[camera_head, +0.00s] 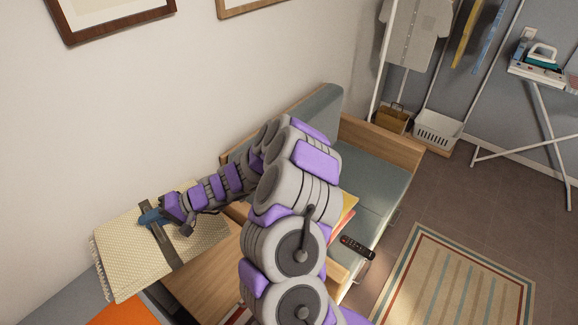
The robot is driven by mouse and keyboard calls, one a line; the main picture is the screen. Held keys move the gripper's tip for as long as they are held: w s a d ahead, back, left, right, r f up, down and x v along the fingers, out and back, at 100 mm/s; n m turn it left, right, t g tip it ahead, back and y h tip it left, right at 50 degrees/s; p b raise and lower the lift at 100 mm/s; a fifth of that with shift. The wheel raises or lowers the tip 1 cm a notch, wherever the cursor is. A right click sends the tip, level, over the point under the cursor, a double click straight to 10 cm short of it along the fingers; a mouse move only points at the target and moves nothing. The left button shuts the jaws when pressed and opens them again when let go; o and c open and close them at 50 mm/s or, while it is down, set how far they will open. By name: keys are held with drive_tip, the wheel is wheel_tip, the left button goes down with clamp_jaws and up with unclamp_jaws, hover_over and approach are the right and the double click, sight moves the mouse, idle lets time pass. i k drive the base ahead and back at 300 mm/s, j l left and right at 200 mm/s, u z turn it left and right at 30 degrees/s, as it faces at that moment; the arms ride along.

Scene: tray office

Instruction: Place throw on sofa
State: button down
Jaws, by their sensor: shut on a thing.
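A cream woven throw (128,262) with a dark band and a fringed edge is at the lower left, folded flat. My gripper (150,218) is shut on the throw at its dark band. The throw seems to be held above a wooden surface (213,272) and a grey and orange surface; the gap below it is hard to judge. The sofa (377,185), with grey-green cushions and wooden arms, stands right of the throw. My arm hides the near middle part of the sofa.
A black remote (357,247) lies by the sofa's near end, beside yellow and pink items (347,209) partly hidden by my arm. A striped rug (455,285) covers the floor at right. A white basket (437,130), a clothes rack and an ironing board (540,75) stand behind.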

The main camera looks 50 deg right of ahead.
sight(367, 176)
drive_tip(key=k+l, duration=0.55)
drive_tip(key=l, duration=0.2)
drive_tip(key=k+l, duration=0.6)
drive_tip(key=l, duration=1.2)
drive_tip(key=k+l+u, duration=0.15)
drive_tip(key=l, duration=0.85)
drive_tip(key=i+l, duration=0.6)
drive_tip(key=l, duration=0.15)
